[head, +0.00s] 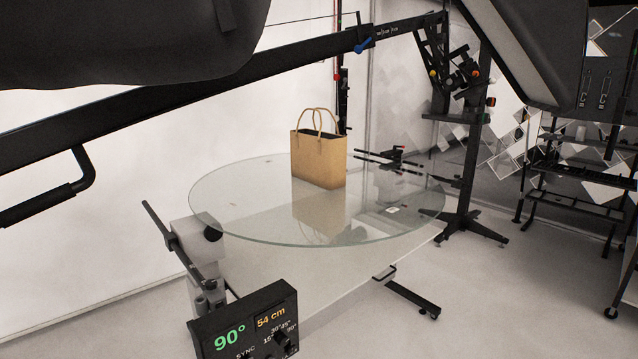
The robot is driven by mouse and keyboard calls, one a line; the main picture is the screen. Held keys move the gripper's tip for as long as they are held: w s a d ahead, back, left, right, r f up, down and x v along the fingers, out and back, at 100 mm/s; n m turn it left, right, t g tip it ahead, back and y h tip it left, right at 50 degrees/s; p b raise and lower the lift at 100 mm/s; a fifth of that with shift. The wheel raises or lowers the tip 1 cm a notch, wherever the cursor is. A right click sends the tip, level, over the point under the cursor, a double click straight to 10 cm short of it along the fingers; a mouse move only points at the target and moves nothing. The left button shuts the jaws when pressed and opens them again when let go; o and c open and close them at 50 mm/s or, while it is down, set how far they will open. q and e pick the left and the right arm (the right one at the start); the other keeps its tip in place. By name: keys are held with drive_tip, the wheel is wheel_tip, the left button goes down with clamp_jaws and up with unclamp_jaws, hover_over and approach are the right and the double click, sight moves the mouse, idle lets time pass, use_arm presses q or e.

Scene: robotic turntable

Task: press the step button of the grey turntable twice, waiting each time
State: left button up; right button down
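The turntable has a round clear glass plate (240,205) over a pale grey-white base (350,290). A tan handbag (319,160) with two upright loop handles stands on the glass, and its reflection shows below it. A black control panel (247,325) at the bottom, in front of the turntable, reads "90°" in green and "54 cm" in orange. It has a dark knob with angle marks around it and the word "SYNC". The panel's lower part is cut off by the frame, and I cannot make out the step button. Neither of my grippers is in view.
A long black boom (200,95) crosses the upper left. A black stand (463,180) is behind the turntable at right, and a black shelf rack (580,180) is at far right. The pale floor (500,300) at lower right is mostly clear.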

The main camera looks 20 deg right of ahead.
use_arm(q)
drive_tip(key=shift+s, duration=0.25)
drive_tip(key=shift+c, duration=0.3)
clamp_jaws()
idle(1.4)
